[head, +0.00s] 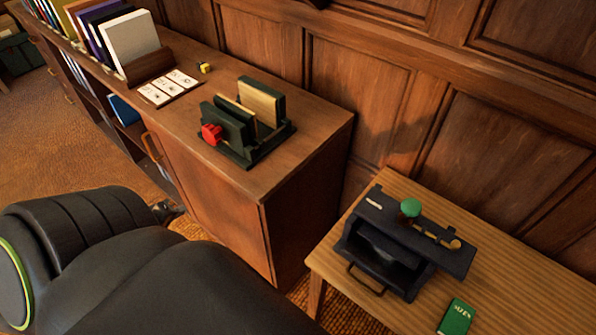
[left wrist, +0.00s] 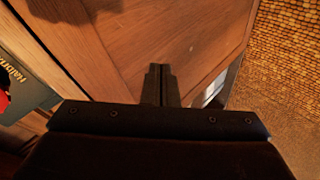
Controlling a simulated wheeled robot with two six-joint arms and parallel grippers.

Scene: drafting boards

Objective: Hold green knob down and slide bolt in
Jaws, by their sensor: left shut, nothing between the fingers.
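The green knob (head: 410,207) stands on top of a dark box-like device (head: 385,245) on the light wood table at the right. A brass-coloured bolt (head: 437,236) lies along the device's top, to the right of the knob. My left gripper (head: 168,211) is low beside the wooden cabinet, far to the left of the device. In the left wrist view my left gripper (left wrist: 160,72) is shut and empty, pointing at the cabinet's wood. The knob and bolt are not in the left wrist view. My right gripper is not in view.
The wooden cabinet (head: 300,150) carries a dark green rack (head: 245,115) with a red part (head: 211,134), cards (head: 168,87) and books (head: 128,40). A green booklet (head: 456,316) lies on the table (head: 520,290) in front of the device. The table's right side is clear.

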